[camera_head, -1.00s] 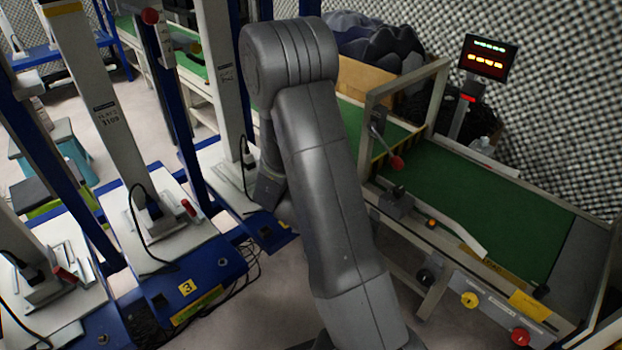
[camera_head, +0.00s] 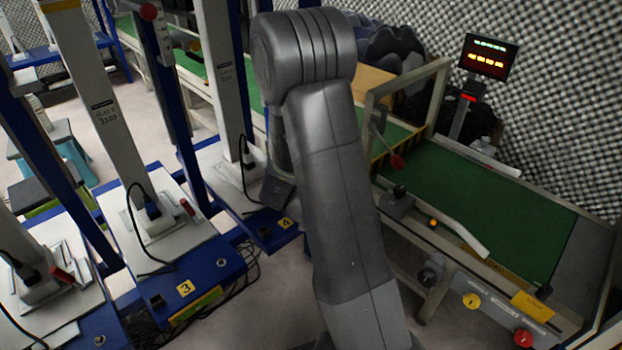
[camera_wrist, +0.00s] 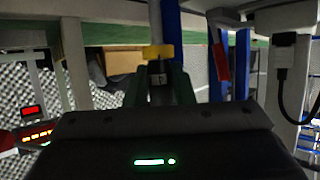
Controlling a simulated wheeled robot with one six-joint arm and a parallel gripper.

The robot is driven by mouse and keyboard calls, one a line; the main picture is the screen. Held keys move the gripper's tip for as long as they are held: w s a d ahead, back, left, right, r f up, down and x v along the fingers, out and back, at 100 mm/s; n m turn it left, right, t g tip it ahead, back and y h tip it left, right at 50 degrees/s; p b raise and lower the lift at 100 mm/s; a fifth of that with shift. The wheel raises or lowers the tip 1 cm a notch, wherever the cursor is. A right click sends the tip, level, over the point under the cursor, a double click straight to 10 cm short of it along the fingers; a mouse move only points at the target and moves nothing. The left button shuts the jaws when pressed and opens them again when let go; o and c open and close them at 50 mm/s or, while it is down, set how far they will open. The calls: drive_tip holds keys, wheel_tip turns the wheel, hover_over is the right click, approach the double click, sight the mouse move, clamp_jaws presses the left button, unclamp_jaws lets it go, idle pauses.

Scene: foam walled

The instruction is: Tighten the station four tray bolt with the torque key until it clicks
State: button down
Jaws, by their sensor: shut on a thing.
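In the wrist view my gripper (camera_wrist: 160,78) is shut on the torque key (camera_wrist: 158,52). Its yellow collar and dark body show between the fingers, and a grey shaft rises above it. In the head view my arm hides the gripper and key. Station four (camera_head: 270,232) is a blue base with a yellow "4" label, left of my arm, with a white plate on it. A dark part of my arm hangs close over that base. I cannot make out the tray bolt in either view, nor whether the key touches it.
Station three (camera_head: 195,285) stands to the front left, with a tall post, black cable and red-handled clamp. A green conveyor (camera_head: 490,205) with a metal frame runs along the right. A lit display (camera_head: 488,57) stands behind it. Loose cables lie on the floor between stations.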

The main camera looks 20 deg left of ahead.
drive_tip(key=shift+r, duration=0.5)
drive_tip(key=shift+p, duration=0.3)
drive_tip(key=shift+r+p, duration=2.2)
drive_tip(key=shift+r, duration=0.35)
drive_tip(key=shift+f, duration=0.1)
